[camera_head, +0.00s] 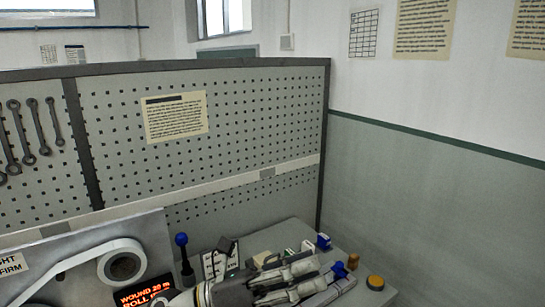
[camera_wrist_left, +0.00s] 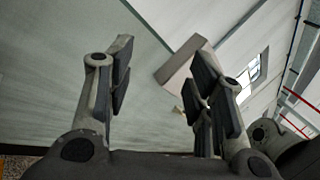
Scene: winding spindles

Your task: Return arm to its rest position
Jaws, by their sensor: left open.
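My left gripper (camera_head: 326,277) is at the bottom middle of the head view, in front of the bench items, its fingers pointing right. In the left wrist view the same gripper (camera_wrist_left: 162,78) has its two dark-padded fingers spread wide with nothing between them. Beyond the fingers are the wall and a pale box-like shape that I cannot identify. My right gripper is in neither view.
A grey machine panel (camera_head: 90,262) with a white roll and a lit red display (camera_head: 143,293) stands at the lower left. A blue-knobbed lever (camera_head: 182,240) and small blue and orange items (camera_head: 341,270) are on the bench. A pegboard (camera_head: 240,120) rises behind.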

